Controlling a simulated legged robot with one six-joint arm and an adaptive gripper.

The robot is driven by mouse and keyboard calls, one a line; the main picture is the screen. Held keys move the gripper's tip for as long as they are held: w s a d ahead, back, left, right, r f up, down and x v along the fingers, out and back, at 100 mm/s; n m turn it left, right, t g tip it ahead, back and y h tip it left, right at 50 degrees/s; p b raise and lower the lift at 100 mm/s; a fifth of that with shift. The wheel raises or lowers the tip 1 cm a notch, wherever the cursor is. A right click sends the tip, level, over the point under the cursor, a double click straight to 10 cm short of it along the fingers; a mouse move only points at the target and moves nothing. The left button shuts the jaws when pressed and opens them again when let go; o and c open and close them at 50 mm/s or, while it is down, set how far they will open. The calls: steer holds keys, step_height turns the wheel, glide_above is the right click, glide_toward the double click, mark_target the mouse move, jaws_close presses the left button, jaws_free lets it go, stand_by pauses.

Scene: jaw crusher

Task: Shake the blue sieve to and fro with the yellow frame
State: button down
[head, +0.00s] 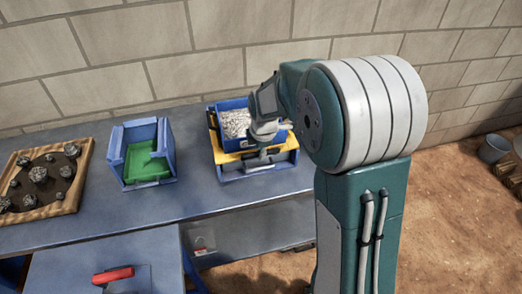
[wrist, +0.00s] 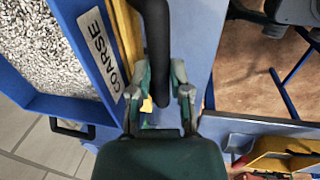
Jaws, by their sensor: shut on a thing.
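The blue sieve (head: 245,103) holds grey gravel and sits in the yellow frame (head: 224,157) on the bench. In the wrist view the sieve's blue wall (wrist: 75,75) carries a "COARSE" label, with gravel to its left. The yellow frame (wrist: 128,40) runs beside that wall. My gripper (head: 264,143) is at the front side of the frame. In the wrist view my gripper (wrist: 161,88) is shut on a dark handle bar (wrist: 157,40) next to the yellow frame. The bar's attachment is not clear. My arm hides the sieve's right part in the head view.
A blue bin (head: 259,176) is beneath the frame. A blue container with a green inside (head: 145,162) stands to the left, with clear bench between. A wooden tray of rocks (head: 78,187) lies far left. A red-handled item (head: 113,274) is in front. A wall stands behind.

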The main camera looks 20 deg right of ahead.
steer(key=c, duration=0.6)
jaws_free()
steer(key=shift+w+f, duration=0.1)
steer(key=shift+f, duration=0.05)
steer(key=r, duration=0.4)
steer(key=s+r, duration=0.1)
steer(key=r, duration=0.3)
steer(key=s+r, duration=0.1)
steer(key=r, duration=0.2)
steer(key=shift+r, duration=0.4)
